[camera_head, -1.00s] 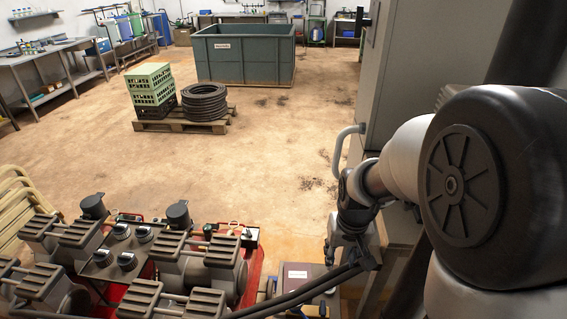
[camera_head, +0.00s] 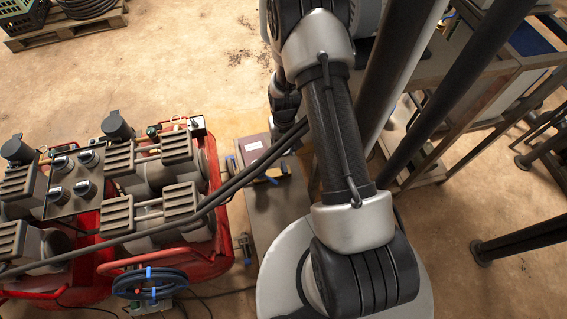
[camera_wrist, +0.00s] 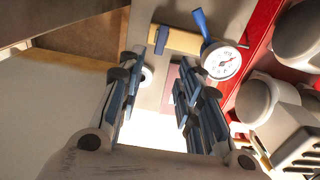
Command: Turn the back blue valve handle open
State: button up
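My gripper (camera_wrist: 162,75) is open in the wrist view, with its two blue-padded fingers apart and nothing between them. Beyond the fingertips runs a brass-coloured pipe (camera_wrist: 186,40). A blue valve handle (camera_wrist: 203,27) stands out beside a round white gauge (camera_wrist: 221,61), up and right of the fingers. Another blue piece (camera_wrist: 162,38) shows at the pipe; I cannot tell if it is a handle. In the head view, blue handles (camera_head: 272,180) show on the small grey bench (camera_head: 268,218), left of my arm. My fingertips cannot be made out there.
A red-framed machine (camera_head: 222,262) with grey cylinders stands left of the bench. A coiled blue hose (camera_head: 150,284) hangs at its front. A dark box with a white label (camera_head: 253,148) sits at the bench's back.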

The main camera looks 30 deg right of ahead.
aim_at(284, 165)
notch_tip(284, 165, down, 11)
jog(key=b, duration=0.2)
jog(key=shift+f+b, duration=0.1)
jog(key=shift+b, duration=0.25)
jog(key=shift+c, duration=0.4)
grip_shut()
